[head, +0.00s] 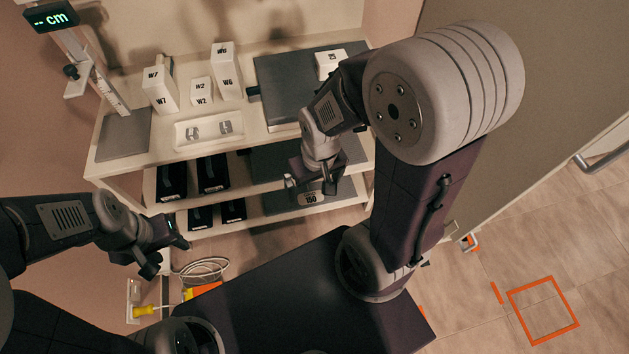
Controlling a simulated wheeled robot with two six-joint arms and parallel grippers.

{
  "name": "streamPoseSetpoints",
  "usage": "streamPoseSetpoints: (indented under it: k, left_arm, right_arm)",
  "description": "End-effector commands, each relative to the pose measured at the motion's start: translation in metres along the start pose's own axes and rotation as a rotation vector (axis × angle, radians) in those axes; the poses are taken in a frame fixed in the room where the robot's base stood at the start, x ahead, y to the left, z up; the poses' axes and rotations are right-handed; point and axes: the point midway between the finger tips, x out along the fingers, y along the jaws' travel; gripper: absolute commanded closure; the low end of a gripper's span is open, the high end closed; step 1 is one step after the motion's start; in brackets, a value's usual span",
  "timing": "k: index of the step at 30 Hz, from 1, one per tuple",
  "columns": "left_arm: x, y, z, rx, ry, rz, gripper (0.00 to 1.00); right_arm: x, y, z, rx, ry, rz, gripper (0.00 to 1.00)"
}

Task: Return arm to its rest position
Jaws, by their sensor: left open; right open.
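My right arm rises large at the right of the head view, bent at its elbow, and its forearm reaches back over the shelf unit. My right gripper (314,186) hangs down in front of the shelves, open, with nothing visible between its fingers. My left arm comes in from the left edge, low in the view. My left gripper (166,251) is open and empty in front of the shelf unit's lower left side. Both grippers look apart from the shelf unit, though the right one's distance to it is hard to tell.
The shelf unit (140,166) carries white blocks marked W7 (160,90), W2 (202,91) and W6 (227,72), a white tray (208,130) and a dark plate (290,82). A height gauge (96,72) stands at left. A coiled cable (203,269) lies below. Floor at right is mostly clear, with an orange square (542,311).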

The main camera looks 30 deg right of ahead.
Motion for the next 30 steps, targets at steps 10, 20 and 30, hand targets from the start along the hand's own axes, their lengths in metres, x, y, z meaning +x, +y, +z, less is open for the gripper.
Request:
streamPoseSetpoints:
  k: [10,20,30]
  left_arm:
    - [-0.063,0.001,-0.006,0.0,0.0,0.0,0.53]
    - [-0.09,0.002,-0.009,0.0,0.0,0.0,0.53]
    - [-0.09,0.002,-0.009,0.0,0.0,0.0,0.53]
  right_arm:
    - [-0.063,-0.001,-0.007,0.001,0.002,0.001,0.0]
    - [-0.09,-0.001,-0.01,0.002,0.002,0.001,0.0]
    - [-0.09,-0.001,-0.01,0.002,0.002,0.001,0.0]
